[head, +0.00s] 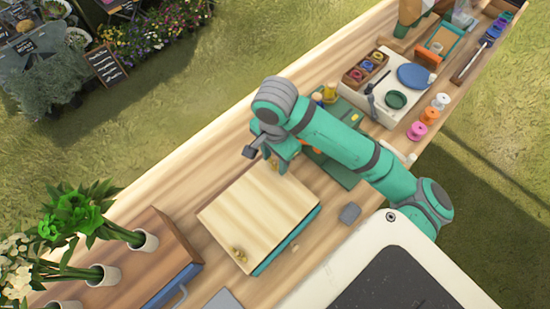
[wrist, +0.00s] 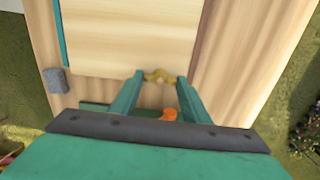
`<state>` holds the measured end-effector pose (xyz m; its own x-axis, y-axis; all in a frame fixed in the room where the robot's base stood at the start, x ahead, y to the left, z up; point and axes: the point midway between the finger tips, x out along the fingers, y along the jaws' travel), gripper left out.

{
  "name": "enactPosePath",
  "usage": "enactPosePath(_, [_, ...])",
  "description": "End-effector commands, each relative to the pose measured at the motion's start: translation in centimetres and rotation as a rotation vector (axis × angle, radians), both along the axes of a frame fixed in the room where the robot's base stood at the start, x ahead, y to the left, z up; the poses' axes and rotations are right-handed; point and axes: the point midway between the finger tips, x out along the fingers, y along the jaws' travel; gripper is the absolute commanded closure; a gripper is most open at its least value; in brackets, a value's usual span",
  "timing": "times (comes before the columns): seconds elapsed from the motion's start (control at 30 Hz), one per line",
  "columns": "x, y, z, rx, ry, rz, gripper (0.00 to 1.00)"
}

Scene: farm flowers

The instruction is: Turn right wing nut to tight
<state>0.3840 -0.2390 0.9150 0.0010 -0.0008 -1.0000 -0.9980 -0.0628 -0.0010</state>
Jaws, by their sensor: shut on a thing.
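The right wing nut is a small brass piece that shows between my fingertips in the wrist view (wrist: 158,75). My gripper (wrist: 160,78) is shut on it, with one green finger on each side. In the head view my gripper (head: 278,168) is at the upper right edge of the pale wooden press board (head: 258,215), and my arm partly hides that spot. The other brass wing nut (head: 239,255) stands at the lower left edge of the board, apart from my gripper. A teal layer (head: 290,240) shows under the board's right side.
A grey block (head: 349,213) lies to the right of the board. Flower holders (head: 145,240) stand at lower left. A white tray (head: 385,95), spools (head: 417,131) and a dark green mat (head: 345,120) lie beyond my arm.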

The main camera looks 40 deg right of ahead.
Motion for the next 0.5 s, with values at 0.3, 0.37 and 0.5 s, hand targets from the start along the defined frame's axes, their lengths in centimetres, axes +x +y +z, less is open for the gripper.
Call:
enactPosePath(0.3, [-0.17, 0.02, 0.03, 0.001, 0.003, -0.002, 0.8])
enactPosePath(0.37, [-0.18, 0.03, 0.03, 0.001, 0.004, -0.002, 0.48])
enactPosePath(0.5, [-0.11, 0.04, 0.02, 0.001, 0.003, 0.0, 0.39])
